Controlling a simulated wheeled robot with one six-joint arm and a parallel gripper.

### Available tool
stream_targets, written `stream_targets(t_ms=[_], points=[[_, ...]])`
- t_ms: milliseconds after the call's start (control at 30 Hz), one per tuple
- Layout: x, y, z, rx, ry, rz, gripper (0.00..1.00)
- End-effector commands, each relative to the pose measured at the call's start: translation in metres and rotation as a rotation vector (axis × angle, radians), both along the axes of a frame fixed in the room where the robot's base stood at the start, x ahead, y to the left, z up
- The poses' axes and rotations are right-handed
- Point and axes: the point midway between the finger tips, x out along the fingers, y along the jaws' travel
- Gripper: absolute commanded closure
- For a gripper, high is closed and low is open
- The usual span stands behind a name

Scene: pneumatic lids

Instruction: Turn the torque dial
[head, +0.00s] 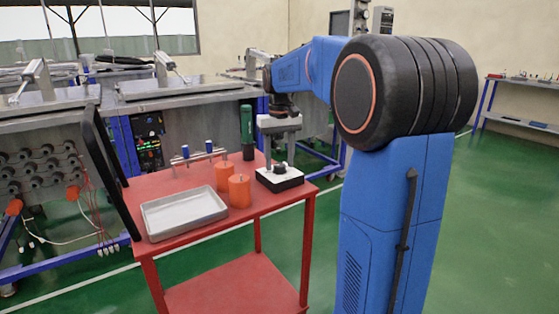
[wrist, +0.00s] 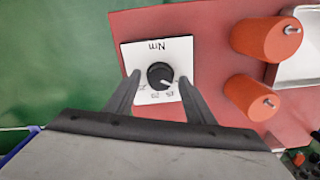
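The torque dial (wrist: 160,75) is a round black knob with a pale pointer mark, on a white plate (wrist: 182,50) marked "Nm". In the wrist view the pointer faces the lower right, towards printed numbers partly hidden by my fingers. In the head view the dial's black box (head: 283,184) with its white top sits at the right side of the red cart top. My gripper (head: 280,162) points down over it. In the wrist view its two fingers are open, one on each side of the knob, with visible gaps. I cannot tell whether the fingertips are down at knob height.
Two orange cylinders with metal pins, a front one (head: 239,192) and a rear one (head: 223,175), stand left of the box. A grey tray (head: 185,214) lies front left. A green and black tool (head: 247,128) and a small rack (head: 197,155) stand behind. Workbenches line the back.

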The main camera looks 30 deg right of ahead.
Motion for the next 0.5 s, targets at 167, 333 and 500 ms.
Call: stream_targets(t_ms=[167,333,500], points=[[0.0,0.0,0.004,0.0,-0.001,0.0,0.51],[0.001,0.0,0.024,-0.001,-0.003,0.0,0.51],[0.001,0.0,0.057,-0.001,-0.003,0.0,0.51]])
